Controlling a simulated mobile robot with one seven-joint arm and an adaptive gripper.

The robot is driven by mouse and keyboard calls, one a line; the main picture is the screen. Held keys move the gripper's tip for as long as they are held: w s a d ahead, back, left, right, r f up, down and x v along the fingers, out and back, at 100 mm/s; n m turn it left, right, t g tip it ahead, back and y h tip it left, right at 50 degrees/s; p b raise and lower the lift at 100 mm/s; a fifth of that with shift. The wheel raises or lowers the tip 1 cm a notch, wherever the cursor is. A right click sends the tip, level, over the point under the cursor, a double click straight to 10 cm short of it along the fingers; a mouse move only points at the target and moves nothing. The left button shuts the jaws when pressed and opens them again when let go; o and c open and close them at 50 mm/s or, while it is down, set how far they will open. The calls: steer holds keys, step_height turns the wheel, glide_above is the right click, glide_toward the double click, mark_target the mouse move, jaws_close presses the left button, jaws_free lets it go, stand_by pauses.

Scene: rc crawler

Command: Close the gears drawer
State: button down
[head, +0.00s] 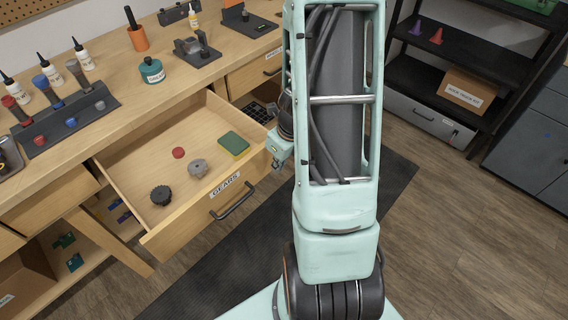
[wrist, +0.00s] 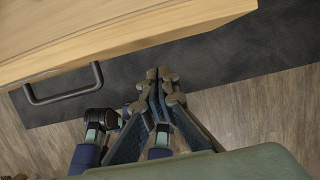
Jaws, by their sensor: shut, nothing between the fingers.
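The gears drawer (head: 187,218) is pulled far out of the wooden bench, its front labelled GEARS. Its dark bar handle (head: 233,201) is on the front face. In the wrist view the drawer front (wrist: 120,45) and handle (wrist: 64,90) are at upper left. My gripper (wrist: 160,75) is shut and empty, to the right of the handle and apart from it.
The benchtop holds a screwdriver rack (head: 70,118), glue bottles, a teal jar (head: 152,70) and a small vise (head: 195,50). Another drawer (head: 255,75) sits behind. A dark mat (head: 250,240) covers the floor. A black shelf with a cardboard box (head: 468,88) stands right.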

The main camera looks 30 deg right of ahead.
steer(key=shift+w+a+r, duration=0.1)
steer(key=shift+w+a, duration=0.1)
steer(key=shift+w, duration=0.45)
steer(key=shift+w+a+r, duration=0.1)
steer(key=shift+w+a, duration=0.1)
steer(key=shift+w, duration=0.45)
steer(key=shift+p, duration=0.3)
